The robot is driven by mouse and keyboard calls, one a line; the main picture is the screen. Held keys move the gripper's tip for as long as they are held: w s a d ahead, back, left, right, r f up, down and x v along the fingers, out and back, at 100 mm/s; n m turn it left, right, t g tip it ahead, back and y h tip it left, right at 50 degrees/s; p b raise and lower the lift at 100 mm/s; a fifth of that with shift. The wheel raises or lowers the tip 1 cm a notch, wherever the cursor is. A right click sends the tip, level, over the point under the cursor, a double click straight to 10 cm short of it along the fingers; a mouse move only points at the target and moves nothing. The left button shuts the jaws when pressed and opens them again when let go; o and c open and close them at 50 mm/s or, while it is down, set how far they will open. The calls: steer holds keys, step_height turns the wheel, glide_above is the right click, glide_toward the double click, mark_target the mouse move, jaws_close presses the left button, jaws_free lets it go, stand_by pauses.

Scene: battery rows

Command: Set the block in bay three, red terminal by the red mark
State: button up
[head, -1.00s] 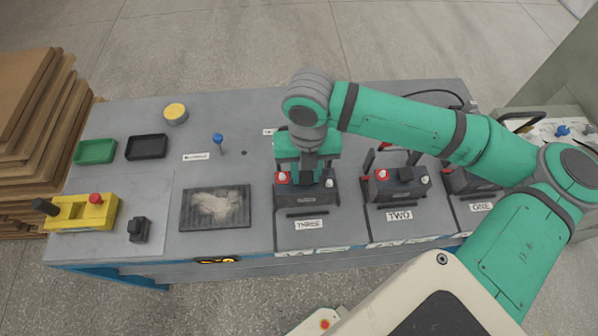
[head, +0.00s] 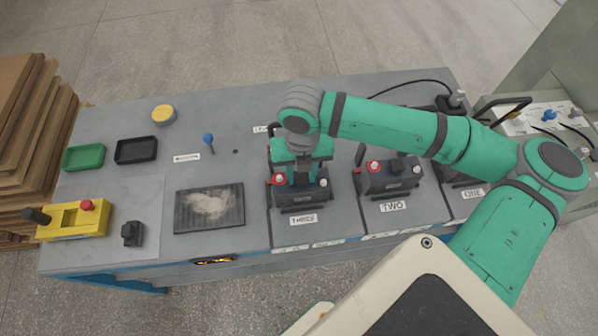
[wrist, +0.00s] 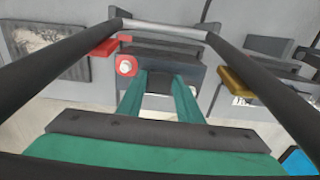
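The block (head: 300,197) is dark grey and stands upright in or just over bay three, behind the label THREE (head: 303,219). Its red terminal (wrist: 125,66) is on the left, with a pale top. A red piece (wrist: 103,47), apparently the red mark, is close by on that same side in the wrist view. My gripper (wrist: 160,82) is above the block, its two teal fingers shut on the dark handle on top. It also shows in the head view (head: 302,175). The block's underside is hidden, so full seating cannot be told.
A dark frame with a silver rod (wrist: 163,28) crosses the wrist view. A brass piece (wrist: 250,85) is on the right. Bay two holds another block (head: 392,178) close by. A black pad (head: 209,207) lies left. A yellow device (head: 72,220) stands further left.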

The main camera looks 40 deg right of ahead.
steer(key=shift+o, duration=0.9)
steer(key=shift+a, duration=0.15)
steer(key=shift+r, duration=0.2)
step_height(320, 180, up, 12)
steer(key=shift+w, duration=0.15)
